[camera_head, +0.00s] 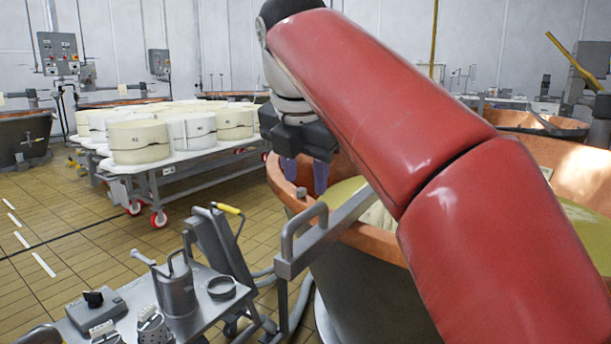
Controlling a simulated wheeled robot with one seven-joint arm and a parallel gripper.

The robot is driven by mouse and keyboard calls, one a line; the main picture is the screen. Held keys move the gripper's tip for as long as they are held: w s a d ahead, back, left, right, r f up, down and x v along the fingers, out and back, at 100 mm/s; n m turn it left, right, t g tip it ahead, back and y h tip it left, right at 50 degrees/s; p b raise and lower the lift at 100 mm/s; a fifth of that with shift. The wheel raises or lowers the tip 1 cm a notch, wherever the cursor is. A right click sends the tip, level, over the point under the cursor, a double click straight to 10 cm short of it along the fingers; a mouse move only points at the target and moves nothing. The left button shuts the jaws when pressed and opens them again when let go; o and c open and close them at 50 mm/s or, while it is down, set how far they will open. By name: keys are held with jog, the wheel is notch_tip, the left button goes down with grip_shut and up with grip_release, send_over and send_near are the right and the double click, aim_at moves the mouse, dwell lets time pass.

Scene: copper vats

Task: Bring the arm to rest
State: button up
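My arm, covered in red, reaches from the lower right up to the top middle of the head view. My gripper (306,176) hangs from its end and points down, over or just in front of the near-left rim of a copper vat (285,185). Its two purple-grey fingers stand apart with a gap between them, and nothing shows in the gap. The distance between the fingertips and the rim is hard to tell. My arm hides much of the vat.
A steel cart (215,318) at lower left holds a metal jug (177,290), a ring (221,287) and a grey box (95,309). A steel bracket (325,235) crosses the vat's rim. A wheeled table (180,172) bears several cheese moulds. Tiled floor (60,235) is free at left.

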jog(key=s+d+f+m, duration=0.3)
jog(key=s+f+m, duration=0.3)
jog(key=f+m, duration=0.3)
jog(key=s+d+f+m, duration=0.4)
jog(key=s+f+m, duration=0.2)
jog(key=f+m, duration=0.3)
jog(key=s+d+f+m+y, duration=0.1)
jog(key=s+d+f+m, duration=0.2)
jog(key=s+f+m, duration=0.3)
notch_tip(320, 180, down, 5)
jog(key=m, duration=0.4)
jog(key=shift+d+t, duration=0.3)
jog(key=shift+t, duration=0.1)
